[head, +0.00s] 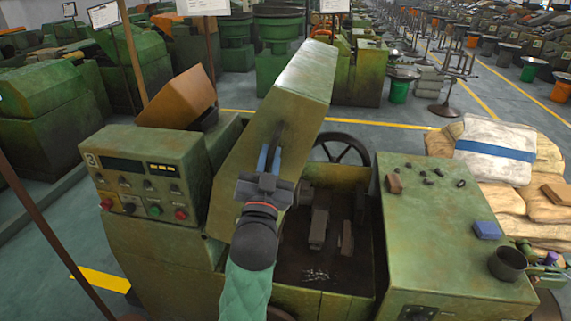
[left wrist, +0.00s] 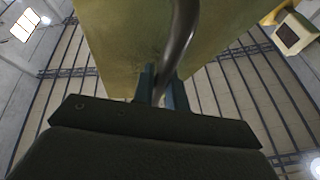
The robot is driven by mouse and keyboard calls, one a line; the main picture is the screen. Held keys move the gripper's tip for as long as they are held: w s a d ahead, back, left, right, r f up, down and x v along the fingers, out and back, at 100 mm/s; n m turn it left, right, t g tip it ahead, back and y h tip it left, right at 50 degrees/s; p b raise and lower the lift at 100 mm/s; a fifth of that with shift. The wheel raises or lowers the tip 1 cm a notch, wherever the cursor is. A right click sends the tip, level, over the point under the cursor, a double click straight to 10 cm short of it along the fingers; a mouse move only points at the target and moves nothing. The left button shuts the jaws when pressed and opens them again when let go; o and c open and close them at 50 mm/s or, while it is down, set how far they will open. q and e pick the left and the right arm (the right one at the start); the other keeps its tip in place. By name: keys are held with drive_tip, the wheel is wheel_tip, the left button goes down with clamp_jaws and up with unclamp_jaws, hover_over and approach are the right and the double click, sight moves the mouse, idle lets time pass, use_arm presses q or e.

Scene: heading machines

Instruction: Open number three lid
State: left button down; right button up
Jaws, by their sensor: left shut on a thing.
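The number three machine is green, with a "3" on its control panel (head: 140,175). Its lid (head: 300,90) stands raised and tilted up, and the bay (head: 320,265) beneath it is open to view, with dark metal blocks and small bright pieces inside. My left gripper (head: 269,160) is shut on the curved metal handle (head: 281,135) of the lid. In the left wrist view the handle (left wrist: 182,40) runs down between the fingers (left wrist: 160,88), with the lid's underside or face (left wrist: 110,35) behind it. My right gripper is not in view.
A green side table (head: 440,235) at the right holds a dark cup (head: 507,263), a blue block (head: 487,230) and small parts. Filled sacks (head: 500,150) are stacked beyond it. A brown post (head: 132,55) stands at the left. Floor is open behind the machine.

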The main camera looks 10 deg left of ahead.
use_arm(q)
drive_tip(key=shift+a+r, duration=0.1)
drive_tip(key=shift+a, duration=0.1)
drive_tip(key=c, duration=1.4)
unclamp_jaws()
